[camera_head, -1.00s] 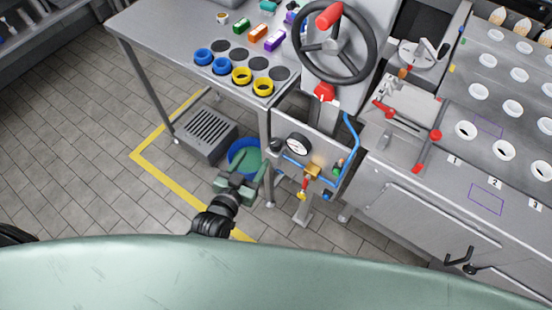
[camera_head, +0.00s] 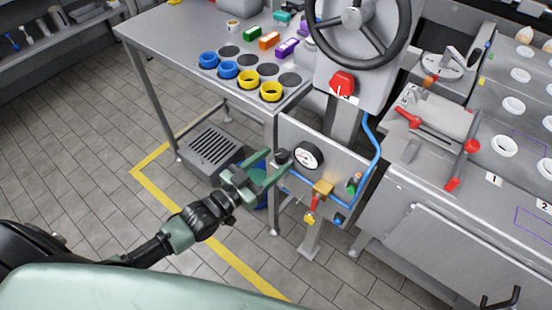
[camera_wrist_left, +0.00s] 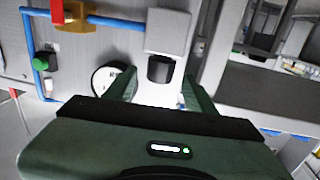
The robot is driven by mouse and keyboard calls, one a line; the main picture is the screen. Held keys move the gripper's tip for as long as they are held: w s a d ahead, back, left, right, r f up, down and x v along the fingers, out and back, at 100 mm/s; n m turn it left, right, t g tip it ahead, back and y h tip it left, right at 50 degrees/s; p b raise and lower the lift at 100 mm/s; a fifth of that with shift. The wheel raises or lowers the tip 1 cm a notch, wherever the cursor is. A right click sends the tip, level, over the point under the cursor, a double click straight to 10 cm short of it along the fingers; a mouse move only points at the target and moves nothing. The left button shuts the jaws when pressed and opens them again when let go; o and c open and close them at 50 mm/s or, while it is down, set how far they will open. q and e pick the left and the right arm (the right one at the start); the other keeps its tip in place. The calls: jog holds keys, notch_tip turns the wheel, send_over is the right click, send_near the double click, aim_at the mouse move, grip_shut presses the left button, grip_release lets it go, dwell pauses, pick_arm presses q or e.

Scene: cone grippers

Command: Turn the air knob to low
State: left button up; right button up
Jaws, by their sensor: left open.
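A small metal panel (camera_head: 335,165) below the wheel carries a round white gauge (camera_head: 308,155), blue air tubes and a dark knob (camera_head: 283,157) left of the gauge. My left gripper (camera_head: 266,170) is open just in front of the knob, its fingers pointing at it. In the left wrist view the black knob (camera_wrist_left: 160,68) sticks out of a grey block (camera_wrist_left: 168,32), between and just beyond the open fingers (camera_wrist_left: 160,90). The gauge (camera_wrist_left: 106,80) is partly hidden by one finger. I cannot read the knob's setting. My right gripper is not in view.
A brass valve (camera_head: 322,188) with a red lever and a green knob (camera_head: 357,180) sit right of the gauge. A red knob (camera_head: 342,83) is under the black wheel (camera_head: 356,18). The table (camera_head: 160,40) stands up left. A blue bucket is partly hidden behind my gripper.

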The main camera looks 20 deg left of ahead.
pick_arm(q)
jog(key=shift+w+d, duration=0.35)
jog(key=shift+w, duration=0.3)
grip_shut()
jog(key=shift+d+r+n+t+y+p, duration=0.15)
jog(key=shift+r+n+t+y+p, duration=0.2)
jog(key=shift+n+y+p, duration=0.5)
jog(key=n+t+y+p, duration=0.1)
jog(key=y+p, duration=0.1)
jog(key=shift+s+d+y, duration=0.1)
jog(key=shift+d+y, duration=0.05)
jog(key=shift+y, duration=0.2)
jog(key=shift+d+f+n+y+p, duration=0.1)
jog(key=shift+f+n+y+p, duration=0.15)
jog(key=shift+n+y+p, duration=0.65)
jog(key=shift+y+b, duration=0.3)
jog(key=shift+y, duration=0.1)
